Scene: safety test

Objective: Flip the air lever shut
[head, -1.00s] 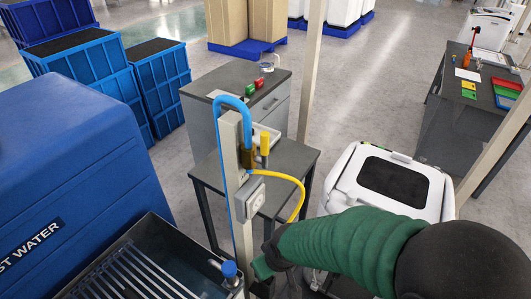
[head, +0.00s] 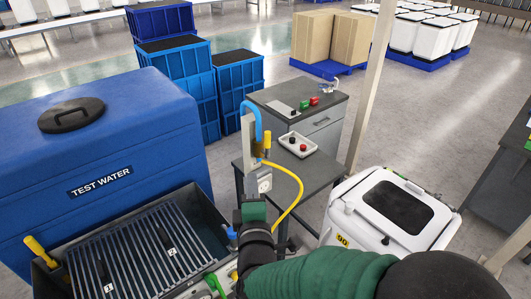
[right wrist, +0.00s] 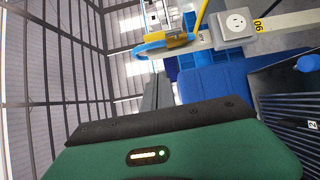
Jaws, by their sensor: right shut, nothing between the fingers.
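The air lever (head: 267,141) is a small yellow handle standing upright on a brass valve (head: 257,151), on a pale post with a blue hose over its top. The valve also shows at the top of the right wrist view (right wrist: 176,40), with part of the yellow hose or lever above it. My right gripper (head: 253,207) is green and black, shut and empty. In the head view it appears just below the valve and socket box, in front of the post's lower part. Its fingertips are hard to make out, and I see no contact with the lever. My left gripper is out of view.
A yellow hose (head: 298,185) loops right from the valve. A grey socket box (head: 264,180) is on the post. A slatted sink (head: 130,255) and blue water tank (head: 110,150) stand left. A dark table (head: 325,170) and white bin (head: 350,215) stand behind and right.

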